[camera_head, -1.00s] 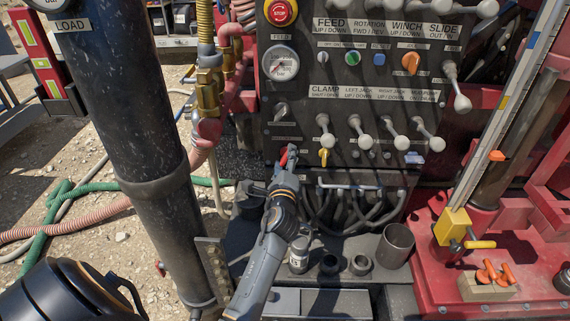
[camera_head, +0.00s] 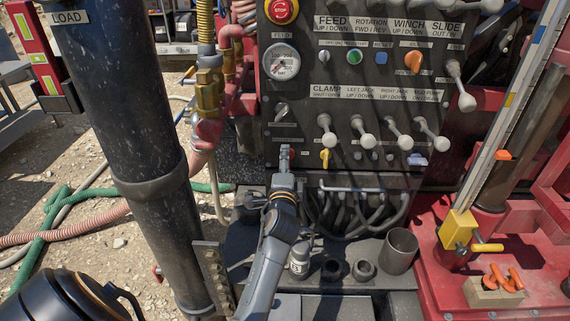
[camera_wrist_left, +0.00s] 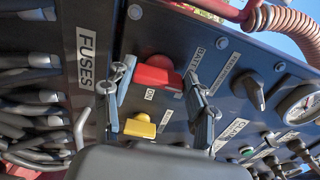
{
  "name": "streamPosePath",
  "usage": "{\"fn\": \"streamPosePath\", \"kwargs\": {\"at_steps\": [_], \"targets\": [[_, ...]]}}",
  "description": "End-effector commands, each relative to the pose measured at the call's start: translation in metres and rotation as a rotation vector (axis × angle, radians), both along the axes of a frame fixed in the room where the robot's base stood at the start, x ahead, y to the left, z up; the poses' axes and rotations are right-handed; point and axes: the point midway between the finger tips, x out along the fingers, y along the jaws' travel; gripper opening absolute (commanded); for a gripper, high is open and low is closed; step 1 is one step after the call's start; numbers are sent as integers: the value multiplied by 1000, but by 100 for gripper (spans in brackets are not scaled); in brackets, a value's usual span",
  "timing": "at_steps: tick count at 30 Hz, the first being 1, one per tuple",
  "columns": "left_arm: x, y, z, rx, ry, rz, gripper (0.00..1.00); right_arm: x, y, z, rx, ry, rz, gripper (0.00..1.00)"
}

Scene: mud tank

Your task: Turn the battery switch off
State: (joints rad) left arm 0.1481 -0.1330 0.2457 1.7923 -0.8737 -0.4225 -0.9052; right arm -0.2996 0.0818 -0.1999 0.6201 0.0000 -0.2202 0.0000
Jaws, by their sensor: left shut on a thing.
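The battery switch is a red knob (camera_wrist_left: 152,72) on the dark control panel, beside a label partly reading "BATT" in the left wrist view. My left gripper (camera_wrist_left: 158,95) has one finger on each side of the red knob and is shut on it. In the head view my left gripper (camera_head: 285,153) reaches up to the lower left of the panel and hides most of the switch. The knob's exact angle is hard to tell. My right gripper is not in view.
A yellow knob (camera_wrist_left: 140,125) sits close to the red one, and also shows in the head view (camera_head: 325,157). Clamp and jack levers (camera_head: 365,135) stick out to the right. A thick black post (camera_head: 135,130) stands left of my arm. Cables (camera_head: 350,208) hang below the panel.

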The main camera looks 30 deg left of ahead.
Motion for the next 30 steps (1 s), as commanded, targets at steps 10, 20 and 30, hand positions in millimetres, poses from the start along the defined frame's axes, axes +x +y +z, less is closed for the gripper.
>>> {"fn": "streamPosePath", "kwargs": {"at_steps": [10,20,30], "targets": [[1,-1,4,-5,-11,-3,25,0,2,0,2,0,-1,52],[1,0,2,-4,-7,-2,79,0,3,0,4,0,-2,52],[0,0,5,136,81,-2,79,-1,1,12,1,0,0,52]]}}
